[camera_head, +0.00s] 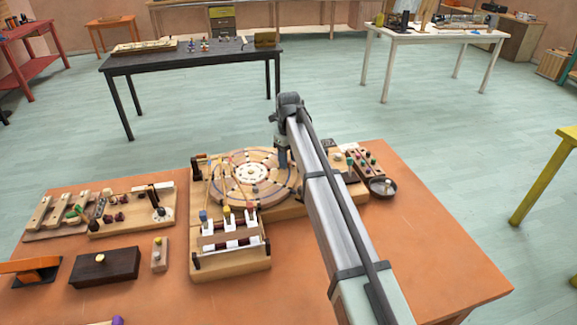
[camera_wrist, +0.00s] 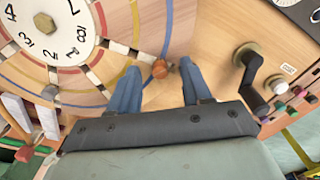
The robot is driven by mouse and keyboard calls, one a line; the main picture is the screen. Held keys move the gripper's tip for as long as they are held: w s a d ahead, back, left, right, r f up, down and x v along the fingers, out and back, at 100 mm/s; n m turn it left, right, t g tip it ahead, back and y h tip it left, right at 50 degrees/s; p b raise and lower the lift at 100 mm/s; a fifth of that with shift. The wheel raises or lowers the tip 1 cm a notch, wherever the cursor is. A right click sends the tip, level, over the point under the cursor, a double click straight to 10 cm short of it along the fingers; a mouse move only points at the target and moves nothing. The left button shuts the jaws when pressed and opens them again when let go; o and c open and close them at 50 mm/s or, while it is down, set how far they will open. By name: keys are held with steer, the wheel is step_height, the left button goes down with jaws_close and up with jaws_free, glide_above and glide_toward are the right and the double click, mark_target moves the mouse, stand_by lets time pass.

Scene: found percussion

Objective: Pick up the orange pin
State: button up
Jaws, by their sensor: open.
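The orange pin (camera_wrist: 160,69) shows as a small round orange-brown head on the wooden disc's outer part in the wrist view. My gripper (camera_wrist: 158,74) is open, with its two blue fingers on either side of the pin. The fingertips are about level with the pin in the picture, and the right one is very close to it. I cannot tell whether it touches. In the head view my gripper (camera_head: 282,157) is over the right side of the round disc (camera_head: 225,190), and the arm hides the pin there.
A black crank (camera_wrist: 250,75) and a white knob (camera_wrist: 279,85) stand right of the fingers. A numbered white dial (camera_wrist: 60,30) is at the disc's centre. A levered block (camera_head: 229,238), a dark box (camera_head: 105,267) and a dark bowl (camera_head: 383,188) share the orange table (camera_head: 440,245).

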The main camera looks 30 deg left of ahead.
steer(key=shift+f, duration=0.15)
jaws_close()
stand_by(0.4)
